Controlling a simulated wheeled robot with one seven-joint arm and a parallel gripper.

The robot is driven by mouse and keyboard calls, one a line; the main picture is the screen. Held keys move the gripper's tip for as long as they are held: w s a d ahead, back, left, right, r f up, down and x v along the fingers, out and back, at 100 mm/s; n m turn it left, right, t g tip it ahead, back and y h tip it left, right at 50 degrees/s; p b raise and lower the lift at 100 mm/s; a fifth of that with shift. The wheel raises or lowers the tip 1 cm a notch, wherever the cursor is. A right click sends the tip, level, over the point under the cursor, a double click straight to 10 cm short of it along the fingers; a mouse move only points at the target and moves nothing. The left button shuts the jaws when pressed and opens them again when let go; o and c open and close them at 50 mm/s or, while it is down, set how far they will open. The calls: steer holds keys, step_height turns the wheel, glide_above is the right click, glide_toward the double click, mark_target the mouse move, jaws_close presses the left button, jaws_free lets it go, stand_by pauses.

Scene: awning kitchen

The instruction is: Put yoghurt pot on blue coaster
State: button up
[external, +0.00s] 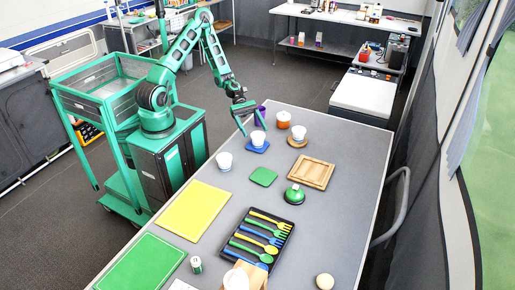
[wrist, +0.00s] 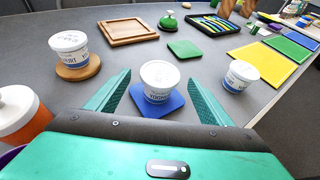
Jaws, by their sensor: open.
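A white yoghurt pot (external: 258,137) stands upright on the blue coaster (external: 265,150). In the wrist view the same pot (wrist: 160,82) is on the blue coaster (wrist: 138,99), between my fingertips in the picture. My gripper (external: 252,127) is open just behind and above the pot, with no visible contact. A second yoghurt pot (wrist: 70,50) stands on a round wooden coaster (wrist: 90,69). A third yoghurt pot (wrist: 240,76) stands on the bare table to the right in the wrist view.
An orange cup with a white lid (external: 283,120) and a purple object (external: 260,113) stand close to my gripper. A green coaster (external: 263,177), wooden tray (external: 311,173), green bell (external: 294,195) and cutlery tray (external: 232,228) lie farther along the table. Clear tabletop surrounds the blue coaster.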

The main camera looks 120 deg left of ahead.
steer(key=v, duration=0.9)
steer(key=s+d+r+m+g+y, duration=0.15)
steer(key=d+m+g, duration=0.35)
steer(key=d+m, duration=0.55)
steer(key=s+d+r+m+g, duration=0.2)
steer(key=d+m+g, duration=0.45)
steer(key=d, duration=0.65)
steer(key=s+d+r+m+y, duration=0.3)
steer(key=s+d+r+m, duration=0.2)
steer(key=s+m, duration=0.3)
steer(key=s+d+r+m+y, duration=0.3)
steer(key=s+d+r+m, duration=0.2)
steer(key=s+m, duration=0.3)
steer(key=shift+s+d+m+t, duration=0.35)
steer(key=shift+d+m, duration=0.45)
steer(key=shift+m, duration=0.3)
steer(key=shift+y, duration=0.25)
